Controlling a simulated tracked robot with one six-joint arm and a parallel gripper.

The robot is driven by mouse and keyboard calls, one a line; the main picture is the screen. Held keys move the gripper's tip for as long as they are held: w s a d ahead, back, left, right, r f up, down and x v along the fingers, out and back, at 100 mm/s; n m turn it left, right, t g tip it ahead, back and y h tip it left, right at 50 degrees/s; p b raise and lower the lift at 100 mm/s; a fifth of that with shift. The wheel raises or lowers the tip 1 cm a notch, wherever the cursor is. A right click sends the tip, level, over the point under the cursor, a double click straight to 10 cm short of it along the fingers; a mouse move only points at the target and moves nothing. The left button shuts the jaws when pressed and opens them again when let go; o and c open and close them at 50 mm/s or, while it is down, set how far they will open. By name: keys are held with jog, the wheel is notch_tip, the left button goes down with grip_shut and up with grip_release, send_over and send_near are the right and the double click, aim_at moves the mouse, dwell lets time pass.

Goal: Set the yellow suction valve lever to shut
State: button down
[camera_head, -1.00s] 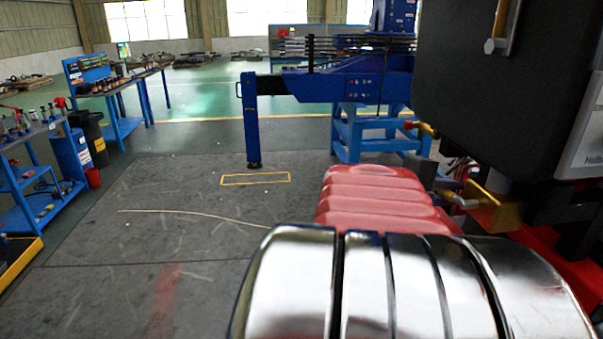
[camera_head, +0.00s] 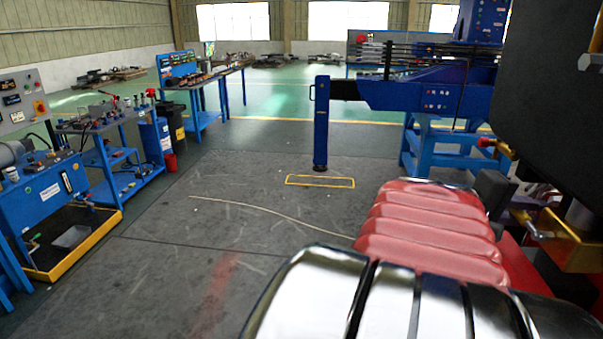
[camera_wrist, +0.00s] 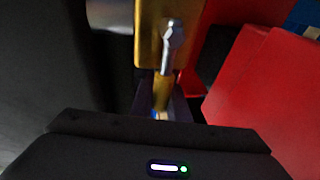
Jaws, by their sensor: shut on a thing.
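In the wrist view, my gripper (camera_wrist: 162,112) is shut, its dark jaws on either side of a narrow yellow piece that looks like the yellow lever (camera_wrist: 161,90). The lever hangs below a yellow plate (camera_wrist: 150,40). A silver fitting with a hex end (camera_wrist: 173,36) lies in front of the plate. The jaw contact is dark and blurred, and the lever's setting cannot be read. In the head view, a yellow block (camera_head: 583,256) with a silver fitting shows at the right edge. My gripper cannot be made out there.
A red surface (camera_wrist: 265,95) stands close on the right in the wrist view. In the head view, a blue unit with a yellow-edged tray (camera_head: 75,260) and work tables (camera_head: 110,150) stand left. A blue post (camera_head: 321,125) stands mid-floor.

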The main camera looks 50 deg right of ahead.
dwell(0.3)
jog(key=c, duration=1.7)
grip_release()
jog(key=shift+v, duration=6.05)
jog(key=shift+f, duration=0.1)
